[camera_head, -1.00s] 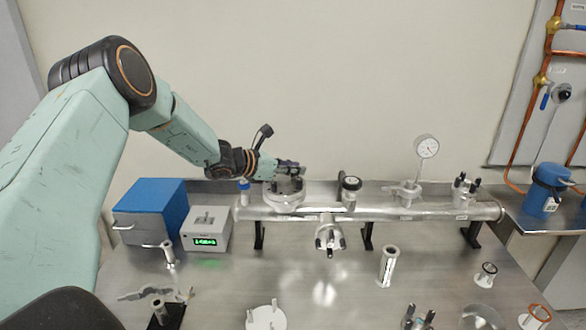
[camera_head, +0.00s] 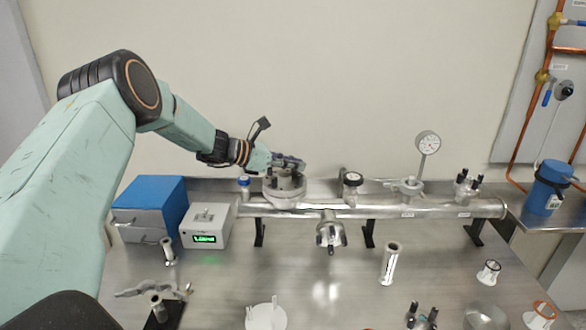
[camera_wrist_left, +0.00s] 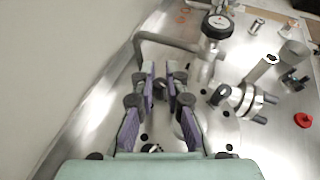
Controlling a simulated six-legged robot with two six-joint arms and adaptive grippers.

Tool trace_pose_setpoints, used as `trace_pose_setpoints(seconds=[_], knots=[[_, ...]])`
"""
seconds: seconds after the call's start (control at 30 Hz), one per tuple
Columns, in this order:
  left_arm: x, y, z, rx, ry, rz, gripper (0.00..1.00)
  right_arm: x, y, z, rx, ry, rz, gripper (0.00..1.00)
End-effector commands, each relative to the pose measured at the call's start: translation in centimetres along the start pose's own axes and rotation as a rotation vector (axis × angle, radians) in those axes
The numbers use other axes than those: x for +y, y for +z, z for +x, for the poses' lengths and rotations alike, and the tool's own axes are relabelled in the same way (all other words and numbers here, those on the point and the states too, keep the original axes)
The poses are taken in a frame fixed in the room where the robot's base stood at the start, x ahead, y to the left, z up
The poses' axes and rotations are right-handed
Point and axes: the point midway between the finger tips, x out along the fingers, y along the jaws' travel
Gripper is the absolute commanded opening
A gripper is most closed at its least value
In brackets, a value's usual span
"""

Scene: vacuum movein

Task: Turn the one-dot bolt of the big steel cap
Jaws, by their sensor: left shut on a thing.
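The big steel cap (camera_head: 285,190) is a round metal piece on top of the left part of the horizontal steel pipe; its plate (camera_wrist_left: 215,125) with dark holes lies under the fingers in the left wrist view. My left gripper (camera_head: 292,162) is just above the cap, reaching in from the left. In the left wrist view its purple-padded fingers (camera_wrist_left: 160,88) are close together around a small dark bolt (camera_wrist_left: 160,88). The fingers hide most of that bolt, and I cannot make out its dots. My right gripper is not in view.
A black-knobbed valve (camera_head: 352,181) and a dial gauge (camera_head: 428,145) stand along the pipe (camera_head: 385,211). A blue box (camera_head: 150,208) and a grey meter (camera_head: 206,226) with a green display are at left. A flanged side port (camera_head: 329,233) projects forward below the pipe.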

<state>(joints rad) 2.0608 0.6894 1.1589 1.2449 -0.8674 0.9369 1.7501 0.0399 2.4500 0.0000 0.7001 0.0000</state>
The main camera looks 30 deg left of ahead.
Motion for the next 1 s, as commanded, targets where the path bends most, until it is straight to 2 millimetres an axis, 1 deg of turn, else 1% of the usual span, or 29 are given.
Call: trace_pose_setpoints(seconds=[0.03, 0.13, 0.53, 0.57, 0.8, 1.0], knots=[[0.02, -0.26, 0.23, 0.000, -0.020, 0.012, 0.00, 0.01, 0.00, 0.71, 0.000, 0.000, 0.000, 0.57], [-0.02, -0.18, 0.19, 0.002, -0.050, 0.023, 0.00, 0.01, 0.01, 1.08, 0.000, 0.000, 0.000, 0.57], [-0.17, -0.10, 0.11, 0.005, -0.068, 0.026, 0.00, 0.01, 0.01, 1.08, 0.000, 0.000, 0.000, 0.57], [-0.17, -0.11, 0.11, 0.005, -0.068, 0.026, 0.15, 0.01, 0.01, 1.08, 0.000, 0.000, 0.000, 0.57], [-0.11, -0.08, 0.06, 0.004, -0.066, 0.026, 0.35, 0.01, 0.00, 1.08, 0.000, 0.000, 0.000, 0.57], [-0.06, -0.05, 0.02, 0.003, -0.065, 0.026, 0.36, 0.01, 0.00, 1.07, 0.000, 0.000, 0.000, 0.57]])
